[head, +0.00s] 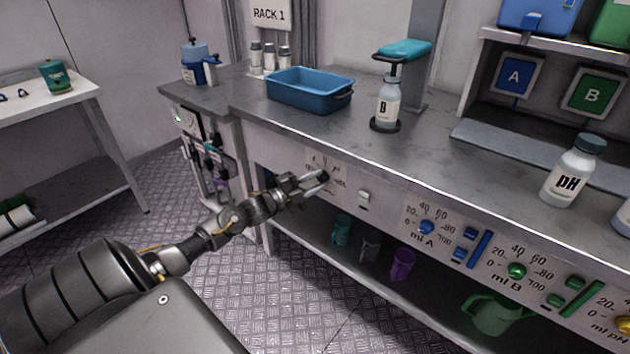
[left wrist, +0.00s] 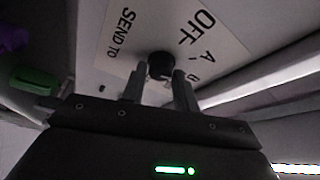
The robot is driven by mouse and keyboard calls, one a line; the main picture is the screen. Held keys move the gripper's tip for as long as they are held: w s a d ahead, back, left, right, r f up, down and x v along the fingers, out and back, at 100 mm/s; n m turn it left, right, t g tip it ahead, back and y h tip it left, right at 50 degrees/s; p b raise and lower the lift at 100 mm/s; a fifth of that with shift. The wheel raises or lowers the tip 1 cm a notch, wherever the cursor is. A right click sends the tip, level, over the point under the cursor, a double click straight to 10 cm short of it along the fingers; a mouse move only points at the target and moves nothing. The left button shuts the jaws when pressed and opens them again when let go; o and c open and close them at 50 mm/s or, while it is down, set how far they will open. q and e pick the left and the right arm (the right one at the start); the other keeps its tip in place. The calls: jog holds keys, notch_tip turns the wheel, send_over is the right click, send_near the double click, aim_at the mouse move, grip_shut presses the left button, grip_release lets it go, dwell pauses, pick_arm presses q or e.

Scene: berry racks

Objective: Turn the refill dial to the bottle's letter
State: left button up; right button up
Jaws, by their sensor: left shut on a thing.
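The refill dial (left wrist: 161,64) is a dark round knob on a white panel (left wrist: 112,45). In the left wrist view the panel reads "OFF", "A", "B" and "SEND TO"; any pointer mark on the knob is too dark to make out. My left gripper (head: 318,183) is at the bench front with its fingers on either side of the knob, shut on it. The bottle (head: 388,105) stands upright under the teal-topped dispenser on the bench. Its label carries one dark letter that looks like B, but it is small. My right gripper is not in view.
A blue tray (head: 308,90) stands on the bench, left of the bottle. A pH bottle (head: 572,172) is at the right. A white switch (head: 364,199) sits right of the dial panel, then blue (head: 426,227) and green (head: 516,270) knobs. Cups stand on the shelf below.

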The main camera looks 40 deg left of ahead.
pick_arm(q)
jog(key=m+g, duration=0.1)
jog(key=m, duration=0.2)
jog(key=shift+r+p, duration=0.15)
jog(key=shift+p, duration=0.25)
jog(key=shift+m+g, duration=0.3)
jog(key=shift+m, duration=0.3)
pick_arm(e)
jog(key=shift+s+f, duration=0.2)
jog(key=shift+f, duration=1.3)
pick_arm(q)
jog(key=o, duration=1)
jog(key=shift+c, duration=0.2)
jog(key=shift+s, duration=0.1)
